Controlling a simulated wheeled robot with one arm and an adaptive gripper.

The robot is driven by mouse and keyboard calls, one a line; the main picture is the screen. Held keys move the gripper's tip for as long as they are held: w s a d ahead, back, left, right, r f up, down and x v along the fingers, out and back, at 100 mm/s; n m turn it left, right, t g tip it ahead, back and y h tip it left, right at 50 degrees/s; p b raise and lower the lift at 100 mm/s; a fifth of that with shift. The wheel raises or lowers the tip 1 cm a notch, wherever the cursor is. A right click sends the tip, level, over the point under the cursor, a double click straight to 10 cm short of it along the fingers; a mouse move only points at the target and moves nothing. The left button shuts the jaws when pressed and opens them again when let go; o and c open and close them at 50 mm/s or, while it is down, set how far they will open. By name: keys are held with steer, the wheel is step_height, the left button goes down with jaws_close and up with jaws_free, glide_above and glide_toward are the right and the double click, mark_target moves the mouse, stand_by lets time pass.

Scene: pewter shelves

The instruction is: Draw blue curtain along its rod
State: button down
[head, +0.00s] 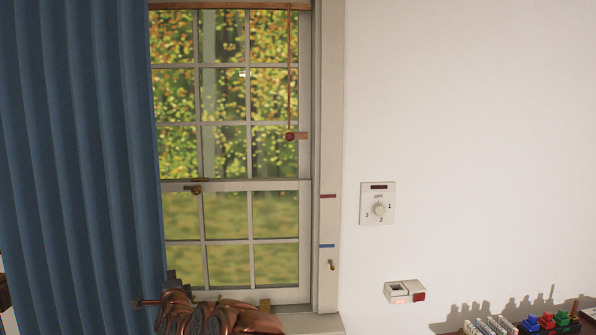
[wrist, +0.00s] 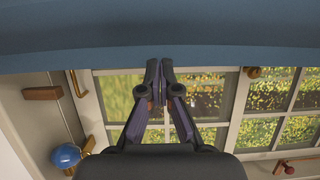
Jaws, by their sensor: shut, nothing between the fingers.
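The blue curtain (head: 80,170) hangs in vertical folds over the left part of the window in the head view. Its right edge runs down the left side of the panes, and its rod is out of view. In the wrist view the curtain (wrist: 150,35) fills a band across the top. My gripper (wrist: 160,66) is shut and empty, with its fingertips overlapping the curtain's edge in the picture. I cannot tell whether they touch it. In the head view the fingertips are not clear.
The window (head: 240,150) has a pull with a red ball (head: 290,136) and a brass latch (head: 196,189). A dial switch (head: 377,203) and a small white box (head: 405,291) are on the right wall. A blue ball (wrist: 66,156) and wooden block (wrist: 42,93) show near my gripper.

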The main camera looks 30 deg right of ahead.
mark_target(100, 279)
steer(key=a, duration=0.1)
steer(key=w+a, duration=0.1)
steer(key=a, duration=0.1)
steer(key=w+a, duration=0.1)
steer(key=a, duration=0.1)
steer(key=shift+a+p, duration=0.15)
steer(key=shift+p, duration=0.25)
steer(key=shift+w, duration=0.1)
